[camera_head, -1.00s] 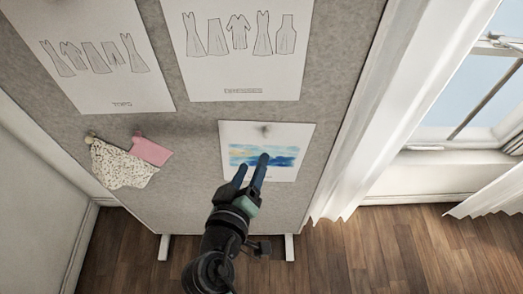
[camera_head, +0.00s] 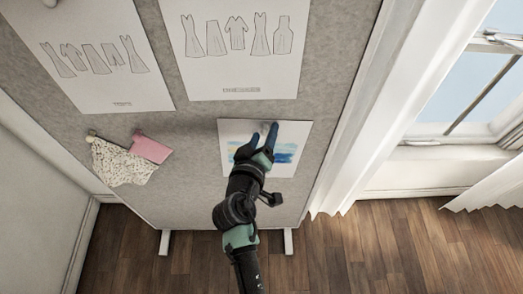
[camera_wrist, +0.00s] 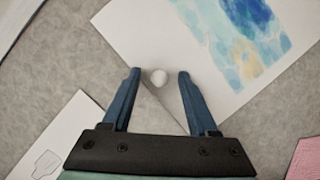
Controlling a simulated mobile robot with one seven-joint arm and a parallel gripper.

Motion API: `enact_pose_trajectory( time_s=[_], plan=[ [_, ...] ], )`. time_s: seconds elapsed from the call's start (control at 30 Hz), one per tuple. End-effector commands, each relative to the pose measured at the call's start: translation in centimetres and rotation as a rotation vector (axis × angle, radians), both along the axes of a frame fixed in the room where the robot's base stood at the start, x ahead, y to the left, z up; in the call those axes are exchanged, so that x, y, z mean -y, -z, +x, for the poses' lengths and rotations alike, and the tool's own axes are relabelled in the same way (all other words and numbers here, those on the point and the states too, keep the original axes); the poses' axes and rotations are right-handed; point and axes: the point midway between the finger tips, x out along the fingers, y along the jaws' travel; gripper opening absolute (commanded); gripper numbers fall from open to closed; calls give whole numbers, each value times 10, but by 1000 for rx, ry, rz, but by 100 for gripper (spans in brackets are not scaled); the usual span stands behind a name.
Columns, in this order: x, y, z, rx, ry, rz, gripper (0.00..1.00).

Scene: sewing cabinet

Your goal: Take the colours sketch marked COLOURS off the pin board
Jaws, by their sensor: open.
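The colours sketch (camera_head: 232,132) is a white sheet with a blue and yellow watercolour patch, pinned low on the grey pin board (camera_head: 195,190). It also shows at the upper right in the wrist view (camera_wrist: 160,35). Its caption is hidden behind my arm. A round white pin (camera_wrist: 158,77) sits near the sheet's edge. My gripper (camera_head: 264,133) is open in front of the sheet's upper part. In the wrist view its two blue fingers (camera_wrist: 158,76) stand on either side of the pin, with gaps showing between them and it.
Two larger sheets with garment drawings (camera_head: 235,75) (camera_head: 90,70) hang above and to the left. A spotted cream swatch (camera_head: 120,165) and a pink swatch (camera_head: 151,148) hang left. A white curtain (camera_head: 365,120) and window are at the right.

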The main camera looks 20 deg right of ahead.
Motion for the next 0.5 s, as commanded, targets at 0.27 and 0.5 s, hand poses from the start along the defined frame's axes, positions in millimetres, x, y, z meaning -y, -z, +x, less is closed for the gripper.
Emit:
enact_pose_trajectory(
  time_s=[0.27, 0.5],
  plan=[
    [0, 0, 0, 0, 0, 0, 38],
    [0, 0, -1, 0, 0, 0, 0]
  ],
)
